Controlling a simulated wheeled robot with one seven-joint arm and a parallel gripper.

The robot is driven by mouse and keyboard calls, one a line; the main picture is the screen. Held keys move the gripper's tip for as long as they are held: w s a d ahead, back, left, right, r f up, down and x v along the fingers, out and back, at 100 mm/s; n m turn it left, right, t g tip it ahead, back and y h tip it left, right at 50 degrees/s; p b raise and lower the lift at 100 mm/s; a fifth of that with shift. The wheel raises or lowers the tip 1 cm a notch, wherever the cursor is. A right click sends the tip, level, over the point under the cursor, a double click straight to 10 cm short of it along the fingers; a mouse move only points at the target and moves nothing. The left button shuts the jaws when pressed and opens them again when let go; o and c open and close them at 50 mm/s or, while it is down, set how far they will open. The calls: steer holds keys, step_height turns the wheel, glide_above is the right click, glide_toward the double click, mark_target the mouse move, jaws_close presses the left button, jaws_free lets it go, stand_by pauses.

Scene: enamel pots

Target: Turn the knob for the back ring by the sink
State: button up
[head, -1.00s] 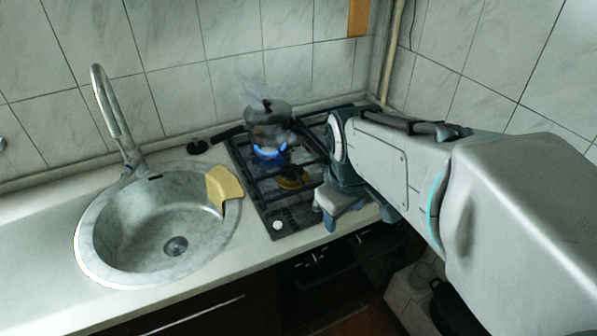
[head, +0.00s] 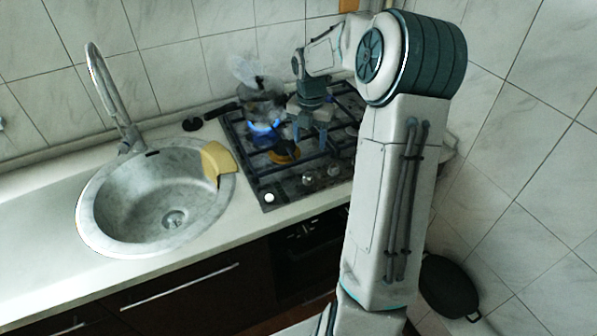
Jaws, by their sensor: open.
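The gas hob (head: 262,186) is set in the counter right of the sink. A blue flame (head: 264,127) burns at its back ring on the sink side, under a greyish pot (head: 268,110) that shows unclearly, partly behind my gripper. Knobs line the hob's front edge: a white-topped knob (head: 269,198) at the sink end, then a grey knob (head: 308,178) and another grey knob (head: 334,169). Their markings are too small to read. My gripper (head: 311,140) is open and points down above the middle of the hob, behind the knobs. I see nothing between its fingers.
The round sink (head: 108,236) with its tall tap (head: 108,90) lies left. A yellow cloth (head: 217,160) hangs over its rim beside the hob. A dark pan handle (head: 221,110) reaches left from the pot. A black pan (head: 449,287) is low at right. The counter front is clear.

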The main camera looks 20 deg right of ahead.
mark_target(308, 174)
steer(key=shift+n, duration=0.3)
steer(key=f, duration=0.7)
steer(key=f+p, duration=0.1)
steer(key=f, duration=0.6)
steer(key=shift+w+d+f+p, duration=0.1)
steer(key=shift+w+p, duration=0.1)
steer(key=shift+p, duration=0.1)
steer(key=shift+c, duration=0.3)
